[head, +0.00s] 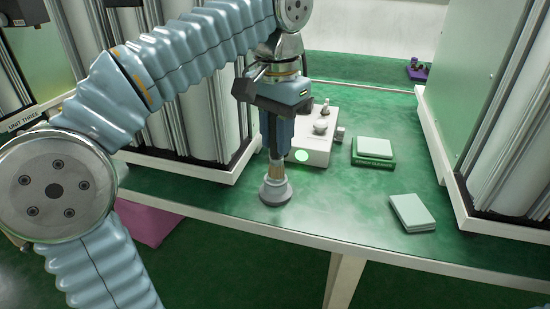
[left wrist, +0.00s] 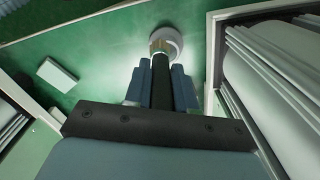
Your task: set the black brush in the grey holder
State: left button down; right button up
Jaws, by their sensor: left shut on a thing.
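My left gripper (head: 277,152) points straight down near the table's front edge and is shut on the black brush. Its dark handle (left wrist: 161,82) shows between the fingers in the left wrist view. In the head view the fingers hide the handle, and a tan lower part (head: 277,172) shows below them. The grey holder (head: 275,191), a round base with a raised collar, stands on the green table directly under the brush. The brush's lower end meets the holder's opening (left wrist: 166,40); how deep it sits I cannot tell. My right gripper is out of view.
A white box with knobs (head: 318,152) stands close behind the gripper. A green device with a pale top (head: 373,162) and a pale pad (head: 411,212) lie to the right. Column racks flank both sides. The table's front edge (head: 330,243) is near the holder.

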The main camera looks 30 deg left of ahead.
aim_at(276, 156)
pick_arm(q)
jog(key=shift+w+a+f, duration=0.3)
jog(key=shift+w+f, duration=0.1)
jog(key=shift+f, duration=0.25)
jog(key=f, duration=0.2)
jog(key=w+f+b, duration=0.1)
jog(key=f, duration=0.1)
jog(key=shift+w+a, duration=0.1)
jog(key=shift+a, duration=0.25)
jog(key=shift+f, duration=0.3)
jog(key=shift+f, duration=0.1)
jog(key=c, duration=0.9)
grip_release()
jog(key=shift+c, duration=0.2)
notch_tip(276, 156, up, 12)
jog(key=p, duration=0.3)
